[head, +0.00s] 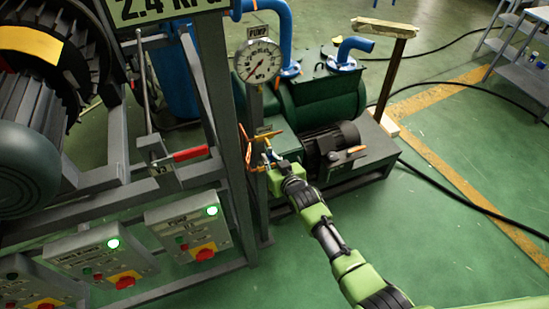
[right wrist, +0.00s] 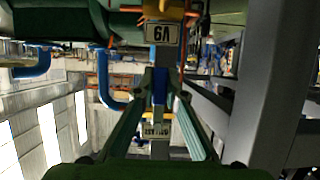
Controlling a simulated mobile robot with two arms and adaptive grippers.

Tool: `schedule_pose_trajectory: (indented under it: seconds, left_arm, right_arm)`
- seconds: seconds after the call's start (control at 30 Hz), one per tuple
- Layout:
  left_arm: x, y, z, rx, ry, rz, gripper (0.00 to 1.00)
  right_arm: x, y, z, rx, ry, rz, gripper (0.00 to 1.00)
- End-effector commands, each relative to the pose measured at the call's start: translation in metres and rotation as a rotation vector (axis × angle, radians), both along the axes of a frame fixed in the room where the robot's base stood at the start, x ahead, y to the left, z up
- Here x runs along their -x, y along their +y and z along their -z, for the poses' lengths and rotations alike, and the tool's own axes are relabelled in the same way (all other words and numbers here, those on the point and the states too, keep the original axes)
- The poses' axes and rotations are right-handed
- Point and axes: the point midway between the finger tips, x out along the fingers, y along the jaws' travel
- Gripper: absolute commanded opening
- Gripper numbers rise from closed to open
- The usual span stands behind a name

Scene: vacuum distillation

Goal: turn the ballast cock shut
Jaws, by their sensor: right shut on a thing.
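My right gripper (head: 272,160) reaches in from the lower right to the pump's near side, beside the grey frame post. In the right wrist view its two fingers (right wrist: 160,88) are closed on a narrow blue lever (right wrist: 160,78), which looks like the handle of the ballast cock. A plate marked V9 (right wrist: 162,33) shows upside down above it. A second plate (right wrist: 157,130), whose lettering seems to end in "LAST", is below it, partly between the fingers. The cock's body is mostly hidden in both views. My left gripper is not in view.
The green pump (head: 322,97) and its dark motor (head: 331,139) stand just beyond the gripper. Switch boxes (head: 188,226) with green lamps are at lower left. Open floor (head: 440,240) is at right.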

Motion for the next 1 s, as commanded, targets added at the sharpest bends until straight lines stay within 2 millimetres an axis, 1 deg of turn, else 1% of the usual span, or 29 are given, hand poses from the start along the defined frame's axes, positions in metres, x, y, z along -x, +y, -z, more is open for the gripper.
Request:
schedule_pose_trajectory:
  seconds: [0.4,0.43,0.47,0.5,0.83,1.0]
  left_arm:
    - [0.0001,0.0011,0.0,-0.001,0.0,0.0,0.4]
    - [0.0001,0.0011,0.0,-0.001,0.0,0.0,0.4]
    - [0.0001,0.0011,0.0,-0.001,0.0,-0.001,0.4]
    - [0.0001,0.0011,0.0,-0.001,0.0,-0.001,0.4]
    - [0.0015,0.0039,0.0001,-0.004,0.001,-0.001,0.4]
    - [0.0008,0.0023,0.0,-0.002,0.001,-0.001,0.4]
  right_arm:
    - [0.0006,0.0014,0.0007,-0.012,0.005,0.002,0.0]
    - [0.0006,0.0015,0.0007,-0.012,0.005,0.002,0.19]
    - [0.0007,0.0015,0.0008,-0.011,0.005,0.002,0.27]
    - [0.0007,0.0014,0.0007,-0.011,0.005,0.002,0.29]
    - [0.001,0.0007,0.0002,-0.007,0.004,0.001,0.29]
    - [0.0098,-0.003,-0.0032,-0.008,0.003,0.001,0.29]
